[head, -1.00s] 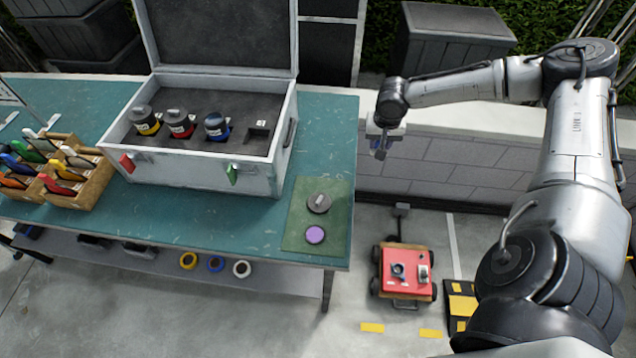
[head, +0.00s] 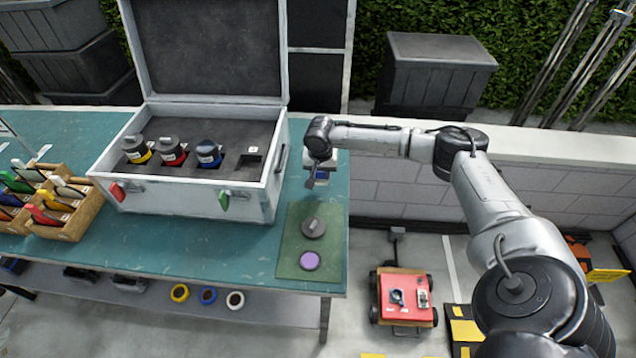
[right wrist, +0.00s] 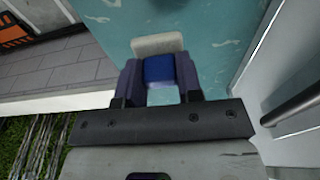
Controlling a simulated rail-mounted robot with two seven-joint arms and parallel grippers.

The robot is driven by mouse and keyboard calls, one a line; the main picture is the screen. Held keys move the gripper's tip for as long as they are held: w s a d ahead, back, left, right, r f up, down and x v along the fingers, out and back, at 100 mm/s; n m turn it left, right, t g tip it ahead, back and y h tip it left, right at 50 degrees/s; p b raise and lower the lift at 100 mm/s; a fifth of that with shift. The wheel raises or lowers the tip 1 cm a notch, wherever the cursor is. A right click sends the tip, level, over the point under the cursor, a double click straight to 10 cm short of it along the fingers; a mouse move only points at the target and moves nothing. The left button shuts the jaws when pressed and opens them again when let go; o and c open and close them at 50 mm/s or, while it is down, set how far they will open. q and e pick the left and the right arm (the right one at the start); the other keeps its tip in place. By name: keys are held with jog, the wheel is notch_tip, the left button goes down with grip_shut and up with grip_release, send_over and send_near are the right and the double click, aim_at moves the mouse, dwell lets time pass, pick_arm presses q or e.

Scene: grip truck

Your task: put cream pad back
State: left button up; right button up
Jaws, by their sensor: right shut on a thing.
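My right gripper (head: 317,177) is above the right end of the teal table, just right of the grey case. In the right wrist view, its fingers (right wrist: 159,72) are shut on a blue block (right wrist: 159,69). A cream pad (right wrist: 157,44) shows just beyond the block and seems joined to it. The held piece is small and mostly hidden in the head view. A wooden rack (head: 68,228) with several coloured pads stands at the table's left end, partly cut off by the frame. My left gripper is not in view.
The open grey case (head: 190,200) stands between the rack and my right gripper, its lid raised. It holds three dark cylinders and one empty recess (head: 245,168). A green mat (head: 293,230) with a grey disc (head: 314,228) and a purple disc (head: 310,261) lies near the right edge.

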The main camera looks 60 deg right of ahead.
aim_at(318, 178)
jog(key=shift+w+a+f, duration=0.15)
jog(key=shift+w+f, duration=0.1)
jog(key=shift+w, duration=0.1)
jog(key=shift+f+b, duration=0.55)
jog(key=shift+f, duration=1.5)
jog(key=o, duration=0.9)
